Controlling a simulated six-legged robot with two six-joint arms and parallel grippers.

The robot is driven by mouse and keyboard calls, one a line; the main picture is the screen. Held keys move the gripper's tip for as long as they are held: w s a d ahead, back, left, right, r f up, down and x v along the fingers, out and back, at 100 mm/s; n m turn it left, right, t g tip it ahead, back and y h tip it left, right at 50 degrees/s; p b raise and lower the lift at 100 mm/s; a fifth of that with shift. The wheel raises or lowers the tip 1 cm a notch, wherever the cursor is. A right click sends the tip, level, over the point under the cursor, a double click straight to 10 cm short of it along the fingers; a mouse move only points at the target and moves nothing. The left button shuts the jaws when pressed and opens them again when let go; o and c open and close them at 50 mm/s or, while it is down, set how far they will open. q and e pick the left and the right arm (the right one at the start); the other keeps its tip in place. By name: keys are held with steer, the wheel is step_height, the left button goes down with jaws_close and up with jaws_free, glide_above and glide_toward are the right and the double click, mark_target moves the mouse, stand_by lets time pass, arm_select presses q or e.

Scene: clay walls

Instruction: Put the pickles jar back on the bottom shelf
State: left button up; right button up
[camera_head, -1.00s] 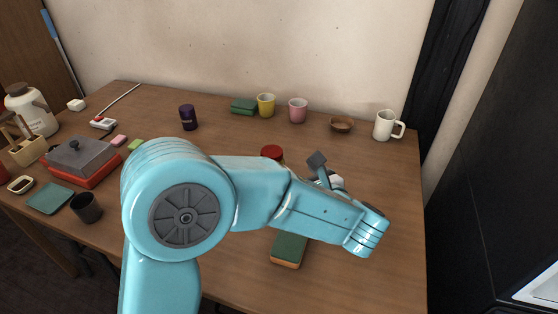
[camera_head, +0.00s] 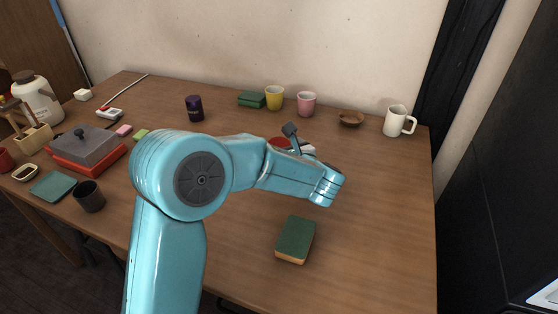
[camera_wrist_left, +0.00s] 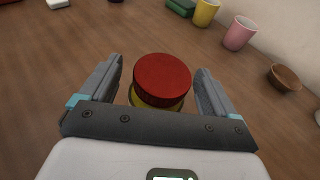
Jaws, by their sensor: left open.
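A jar with a red lid (camera_wrist_left: 162,78), likely the pickles jar, stands on the wooden table. A little yellow shows below its lid in the left wrist view; its label is hidden. In the head view only part of its red lid (camera_head: 279,142) shows behind my left arm. My left gripper (camera_wrist_left: 158,72) is open, with one finger on each side of the jar, and a gap shows beside the lid. In the head view my arm hides most of this gripper. My right gripper is in neither view. No bottom shelf can be made out.
A green book-like block (camera_head: 296,239) lies nearer on the table (camera_head: 370,220). A yellow cup (camera_head: 274,98), pink cup (camera_head: 307,104), brown bowl (camera_head: 351,119) and white mug (camera_head: 397,121) stand behind. A dark purple jar (camera_head: 194,108) stands left of them. The table's right front is clear.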

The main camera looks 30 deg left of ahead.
arm_select(q)
steer(key=x, duration=0.2)
steer(key=shift+w+a+f, duration=0.1)
steer(key=shift+w+a, duration=0.1)
steer(key=c, duration=1.5)
